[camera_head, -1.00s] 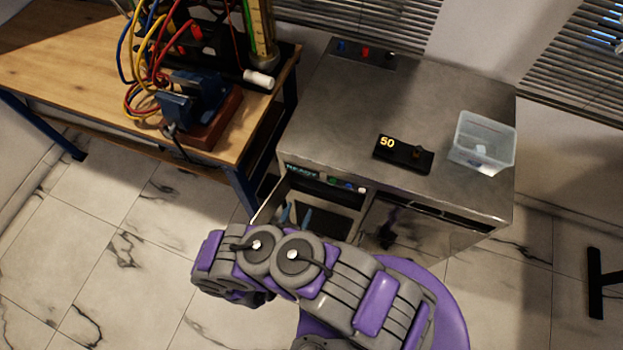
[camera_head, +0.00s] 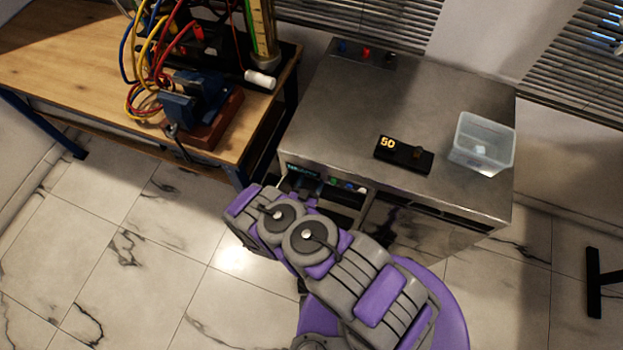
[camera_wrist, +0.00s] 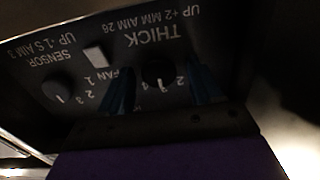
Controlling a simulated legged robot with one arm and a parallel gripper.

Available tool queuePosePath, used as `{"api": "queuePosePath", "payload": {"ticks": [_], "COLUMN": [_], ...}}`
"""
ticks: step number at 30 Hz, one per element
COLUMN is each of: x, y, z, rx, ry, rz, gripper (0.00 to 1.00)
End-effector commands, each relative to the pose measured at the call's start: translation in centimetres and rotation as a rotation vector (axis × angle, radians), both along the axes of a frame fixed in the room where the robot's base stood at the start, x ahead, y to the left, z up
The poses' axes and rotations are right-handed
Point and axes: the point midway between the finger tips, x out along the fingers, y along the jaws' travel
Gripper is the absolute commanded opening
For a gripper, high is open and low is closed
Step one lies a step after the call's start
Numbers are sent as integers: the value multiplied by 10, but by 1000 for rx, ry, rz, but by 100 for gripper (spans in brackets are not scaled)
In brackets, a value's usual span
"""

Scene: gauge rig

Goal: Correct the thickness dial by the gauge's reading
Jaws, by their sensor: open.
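The thickness dial (camera_wrist: 160,73), a dark round knob under the label THICK, shows upside down on a black panel (camera_wrist: 130,30) in the wrist view. Numbers surround it and "UP +2 MM AIM 26" is printed beside it. My gripper (camera_wrist: 162,76) is open, with one blue finger on each side of the dial; I cannot tell whether they touch it. In the head view my arm covers most of the gripper at the cabinet front. A black box with a yellow readout (camera_head: 388,143), seemingly 50, lies on the metal cabinet (camera_head: 340,110); a gauge reading is not clearly legible elsewhere.
A clear bin (camera_head: 465,130) stands on the cabinet's right. A wooden bench (camera_head: 60,60) with a blue vise (camera_head: 195,100) and cables stands left.

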Motion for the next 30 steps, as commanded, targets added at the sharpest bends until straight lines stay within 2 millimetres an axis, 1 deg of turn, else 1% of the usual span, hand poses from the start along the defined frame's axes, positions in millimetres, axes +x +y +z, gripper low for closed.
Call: {"api": "queuePosePath", "payload": {"ticks": [4, 21, 30], "x": [0, 0, 0], "y": [0, 0, 1], "z": [0, 0, 0], "rx": [0, 2, -36], "ry": [0, -1, 13], "rz": [0, 1, 1], "gripper": [65, 10, 10]}}
